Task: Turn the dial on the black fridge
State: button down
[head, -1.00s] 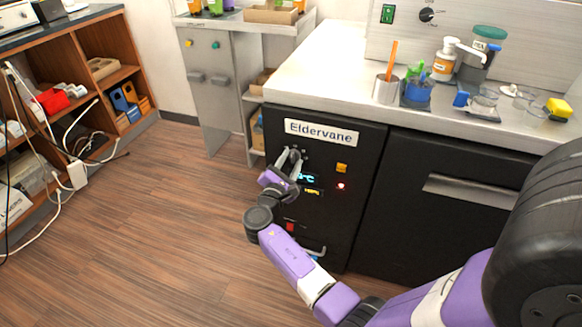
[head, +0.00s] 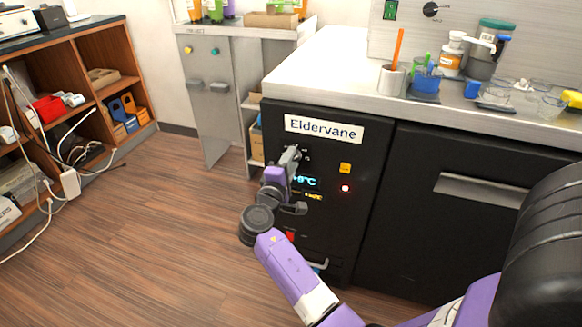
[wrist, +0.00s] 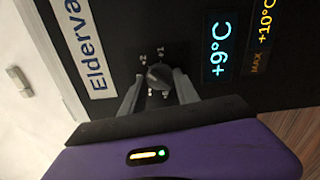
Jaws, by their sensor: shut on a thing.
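The black fridge (head: 345,215) has an "Eldervane" label and stands under the counter. Its dial (wrist: 158,76) is a small dark round knob with pale marks around it, seen in the wrist view. My gripper (head: 290,154) is at the upper left of the fridge front. In the wrist view the two grey fingers of my gripper (wrist: 158,80) are shut on the dial, one on each side. In the head view the gripper hides most of the dial. The blue display (wrist: 217,50) reads +9°C, and a yellow MAX readout (wrist: 264,32) shows +10°C.
An orange button (head: 345,168) and a lit red light (head: 345,188) are right of the display. A black cabinet with a metal handle (head: 482,189) adjoins the fridge. The counter (head: 320,70) above holds cups and bottles. The wooden floor (head: 150,230) at left is clear.

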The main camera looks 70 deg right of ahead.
jog(key=shift+m+b, duration=0.3)
jog(key=shift+m, duration=0.2)
jog(key=c, duration=0.9)
grip_release()
jog(key=a, duration=0.7)
jog(key=shift+s+a+p, duration=0.35)
jog(key=shift+a+p, duration=0.05)
jog(key=shift+w, duration=0.1)
